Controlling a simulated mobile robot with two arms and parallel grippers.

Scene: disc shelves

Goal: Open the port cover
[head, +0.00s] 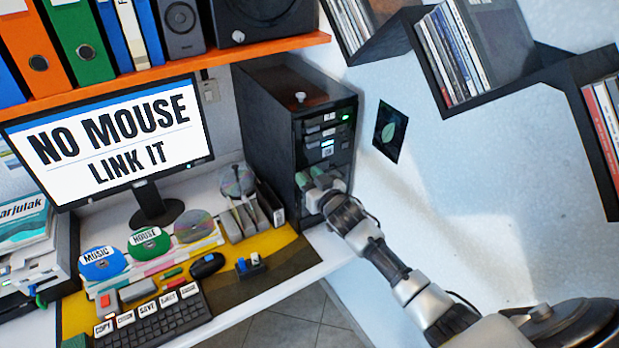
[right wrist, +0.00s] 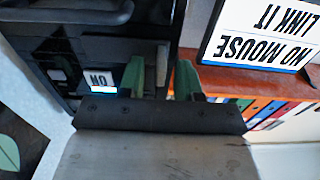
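The black computer tower (head: 262,118) stands on the right end of the desk, its front turned to the right. My right gripper (head: 318,184) is at the lower part of that front. In the right wrist view the picture is upside down, and the two green fingers of my right gripper (right wrist: 160,82) stand apart at the tower's front (right wrist: 105,50). A small grey upright piece (right wrist: 162,65) shows between the fingers; I cannot tell whether it is the port cover or whether a finger touches it. The gripper hides part of the lower front. My left gripper is not in view.
The monitor (head: 110,140) reads "NO MOUSE LINK IT". The keyboard (head: 155,318), mouse (head: 207,266) and labelled discs lie on the desk left of the tower. An orange shelf (head: 180,67) runs above.

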